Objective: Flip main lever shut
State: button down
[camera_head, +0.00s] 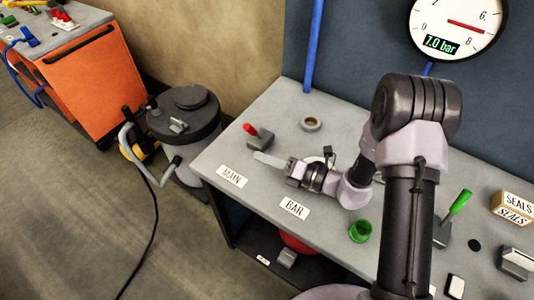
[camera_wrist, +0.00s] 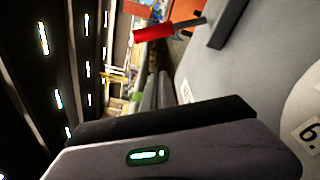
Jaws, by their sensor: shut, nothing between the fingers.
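The main lever has a red handle (camera_head: 250,129) on a grey block (camera_head: 262,141), near the "MAIN" label (camera_head: 232,176) at the left end of the bench. Its handle tilts up and to the left in the head view. In the wrist view, the red handle (camera_wrist: 168,33) shows at the top, joined to a dark grey block (camera_wrist: 226,24). My gripper (camera_head: 262,158) is shut and empty, just in front of the lever block and low over the bench. I cannot tell whether it touches the lever. The wrist view shows no clear fingertips.
A gauge (camera_head: 458,28) reads 7.0 bar. A dark drum (camera_head: 186,115) stands left of the bench.

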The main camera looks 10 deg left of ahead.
aim_at(253, 132)
jog(key=b+x, duration=0.1)
jog(key=x, duration=0.5)
jog(key=shift+f, duration=0.15)
jog(key=w, duration=0.1)
jog(key=w+d+r, duration=0.1)
jog(key=shift+w+r+b, duration=0.25)
jog(key=shift+r+b, duration=0.1)
jog(key=shift+b, duration=0.05)
jog(key=shift+w+d+r, duration=0.2)
jog(key=shift+w+r, duration=0.05)
